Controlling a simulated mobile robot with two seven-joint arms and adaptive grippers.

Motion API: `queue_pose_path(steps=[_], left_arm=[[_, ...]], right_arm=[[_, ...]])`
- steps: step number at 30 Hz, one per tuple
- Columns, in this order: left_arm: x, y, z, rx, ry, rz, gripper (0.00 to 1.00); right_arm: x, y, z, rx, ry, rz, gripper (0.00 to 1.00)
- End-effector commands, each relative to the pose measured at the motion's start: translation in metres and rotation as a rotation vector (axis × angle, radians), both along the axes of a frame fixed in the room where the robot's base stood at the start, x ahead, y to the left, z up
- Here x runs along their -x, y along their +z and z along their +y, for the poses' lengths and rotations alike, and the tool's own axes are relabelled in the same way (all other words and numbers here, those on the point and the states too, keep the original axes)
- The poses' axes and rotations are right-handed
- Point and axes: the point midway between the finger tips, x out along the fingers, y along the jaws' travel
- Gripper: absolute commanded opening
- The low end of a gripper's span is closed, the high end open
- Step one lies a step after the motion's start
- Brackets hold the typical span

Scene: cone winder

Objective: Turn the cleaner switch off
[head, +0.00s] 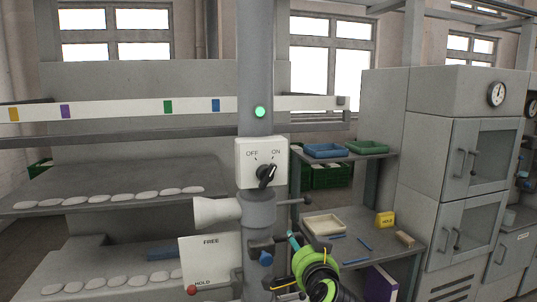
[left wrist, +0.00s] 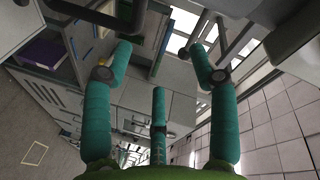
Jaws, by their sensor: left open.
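The cleaner switch is a white box (head: 246,178) on the grey column, marked OFF on the left and ON on the right. Its black knob (head: 266,174) is tilted up to the right, toward ON. My left gripper (head: 294,242), with teal fingers, is below and to the right of the switch box, apart from it. In the left wrist view the gripper (left wrist: 161,58) has its fingers spread with nothing between them. The switch cannot be made out in that view. My right gripper is not in view.
A green lamp (head: 260,112) is lit above the switch. A white funnel-shaped nozzle (head: 216,211) and a FREE/HOLD panel (head: 211,263) are below and left. A shelf with blue (head: 325,151) and green trays (head: 367,148) stands right, beside grey cabinets (head: 470,160).

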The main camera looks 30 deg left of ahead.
Motion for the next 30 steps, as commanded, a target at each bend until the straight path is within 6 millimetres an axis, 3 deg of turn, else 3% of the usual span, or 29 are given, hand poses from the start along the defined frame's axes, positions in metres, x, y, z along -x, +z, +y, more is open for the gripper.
queue_pose_path(steps=[1,3,6,9,13,22,30], left_arm=[[0.013,0.056,0.004,0.007,0.038,-0.078,0.59],[0.034,0.103,0.009,0.024,0.092,-0.163,0.59],[0.059,0.146,0.016,0.052,0.146,-0.247,0.59],[0.074,0.166,0.02,0.072,0.176,-0.294,0.59],[0.072,0.172,0.03,0.075,0.189,-0.305,0.59],[0.042,0.172,0.063,0.074,0.187,-0.302,0.59],[0.032,0.167,0.074,0.078,0.185,-0.303,0.59]], right_arm=[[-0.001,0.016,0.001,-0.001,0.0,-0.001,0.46],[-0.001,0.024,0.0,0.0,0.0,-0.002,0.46],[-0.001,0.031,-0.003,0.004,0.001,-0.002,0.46],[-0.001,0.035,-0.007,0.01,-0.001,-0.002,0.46],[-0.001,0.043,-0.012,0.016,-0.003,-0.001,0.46],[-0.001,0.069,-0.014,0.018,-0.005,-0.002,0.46],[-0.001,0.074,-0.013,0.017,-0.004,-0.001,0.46]])
